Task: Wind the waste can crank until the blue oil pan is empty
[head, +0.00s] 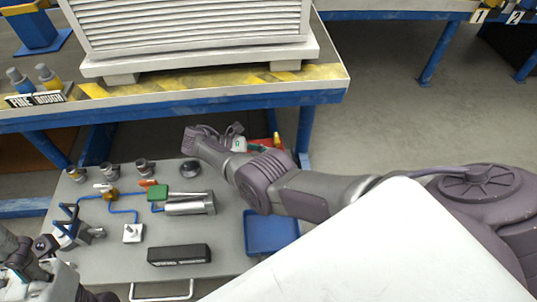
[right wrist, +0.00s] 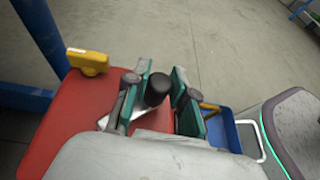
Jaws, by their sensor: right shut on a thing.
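The red waste can (right wrist: 75,125) fills the left of the right wrist view, with a yellow part (right wrist: 88,62) on top. Only a sliver of the can (head: 258,145) shows behind my right arm in the head view. My right gripper (right wrist: 158,86) is shut on the black crank knob (right wrist: 157,90), its teal pads on either side; it also shows in the head view (head: 214,137). The blue oil pan (head: 271,233) lies at the right end of the grey cart top; any oil in it cannot be made out. My left gripper (head: 45,262) is at the lower left, its fingers unclear.
The grey cart top (head: 205,255) carries a black box (head: 179,254), a metal cylinder (head: 189,204), blue piping and several small fittings. A blue-framed bench (head: 215,101) with a slatted white unit (head: 190,25) stands behind. Open floor (head: 385,125) lies to the right.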

